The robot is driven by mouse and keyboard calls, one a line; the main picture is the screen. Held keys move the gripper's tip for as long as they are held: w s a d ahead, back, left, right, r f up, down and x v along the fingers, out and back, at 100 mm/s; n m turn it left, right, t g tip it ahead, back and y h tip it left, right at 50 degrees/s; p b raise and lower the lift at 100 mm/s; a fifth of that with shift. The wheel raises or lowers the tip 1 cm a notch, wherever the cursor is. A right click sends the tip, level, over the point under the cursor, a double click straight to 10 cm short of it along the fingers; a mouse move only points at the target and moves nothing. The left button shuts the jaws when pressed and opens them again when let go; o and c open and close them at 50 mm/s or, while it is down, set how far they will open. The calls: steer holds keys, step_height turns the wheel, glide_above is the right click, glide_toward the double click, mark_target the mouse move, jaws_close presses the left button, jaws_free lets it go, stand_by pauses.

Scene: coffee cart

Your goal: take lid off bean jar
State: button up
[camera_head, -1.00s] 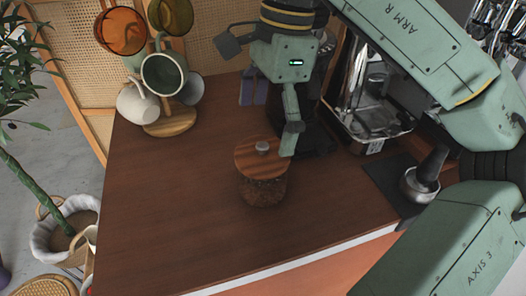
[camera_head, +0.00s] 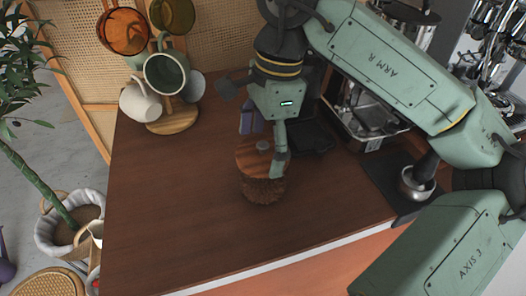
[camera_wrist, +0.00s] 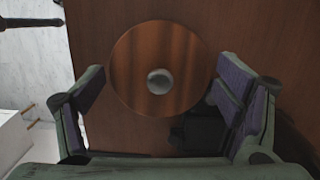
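The bean jar (camera_head: 262,190) stands upright on the brown counter, with dark beans showing in its body. Its round wooden lid (camera_head: 253,154) with a small grey knob (camera_head: 263,146) sits on top. The wrist view shows the lid (camera_wrist: 135,55) and knob (camera_wrist: 159,81) from above. My gripper (camera_head: 279,165) points down at the jar's right and back side in the head view. In the wrist view my gripper (camera_wrist: 160,105) is open, its purple-padded fingers wide apart on either side of the lid's near edge, with nothing between the pads. Whether a finger touches the jar is unclear.
A mug tree (camera_head: 172,118) with several mugs stands at the back left. An espresso machine (camera_head: 365,115) and a tamper on a dark mat (camera_head: 385,175) are at the right. The counter's front and left (camera_head: 180,220) are clear.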

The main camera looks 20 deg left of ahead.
steer(key=c, duration=0.7)
steer(key=shift+r, duration=0.1)
